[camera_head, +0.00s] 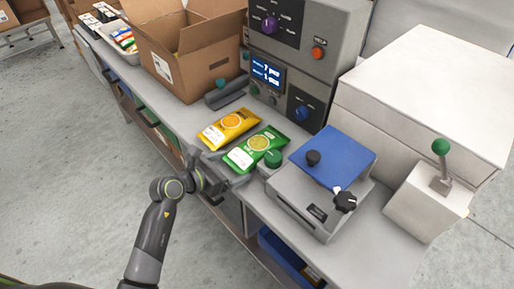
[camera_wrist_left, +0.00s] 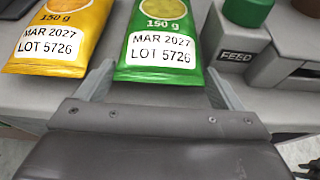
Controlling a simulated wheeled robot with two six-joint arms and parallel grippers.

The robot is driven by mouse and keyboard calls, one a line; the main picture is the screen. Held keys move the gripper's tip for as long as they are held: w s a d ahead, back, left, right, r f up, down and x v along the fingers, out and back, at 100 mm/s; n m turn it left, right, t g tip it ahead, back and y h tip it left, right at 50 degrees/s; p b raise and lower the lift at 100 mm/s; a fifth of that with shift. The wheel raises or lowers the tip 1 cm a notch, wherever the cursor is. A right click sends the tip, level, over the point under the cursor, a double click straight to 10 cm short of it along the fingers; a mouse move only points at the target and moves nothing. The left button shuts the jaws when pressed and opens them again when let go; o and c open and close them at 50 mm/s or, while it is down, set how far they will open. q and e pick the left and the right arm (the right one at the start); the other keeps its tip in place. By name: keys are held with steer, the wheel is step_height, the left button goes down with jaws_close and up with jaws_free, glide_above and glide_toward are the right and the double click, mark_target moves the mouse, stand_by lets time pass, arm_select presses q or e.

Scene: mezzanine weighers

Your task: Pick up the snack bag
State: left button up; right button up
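Two snack bags lie flat on the bench, side by side. The yellow bag (camera_head: 229,129) is on the left and the green bag (camera_head: 256,150) is on the right. In the left wrist view the yellow bag (camera_wrist_left: 62,35) and the green bag (camera_wrist_left: 160,45) show white date labels. My left gripper (camera_head: 232,180) is at the bench's front edge, by the near end of the green bag. In the wrist view its two fingers (camera_wrist_left: 160,88) are spread apart, with the green bag's near end between them. It holds nothing. My right gripper is not in view.
A grey device with a blue plate (camera_head: 334,157) stands right of the green bag, with a green-topped FEED button block (camera_wrist_left: 232,45) close beside the bag. A control panel (camera_head: 290,65) rises behind. An open cardboard box (camera_head: 190,55) stands at the back left.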

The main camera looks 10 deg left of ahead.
arm_select(q)
steer(key=c, duration=0.6)
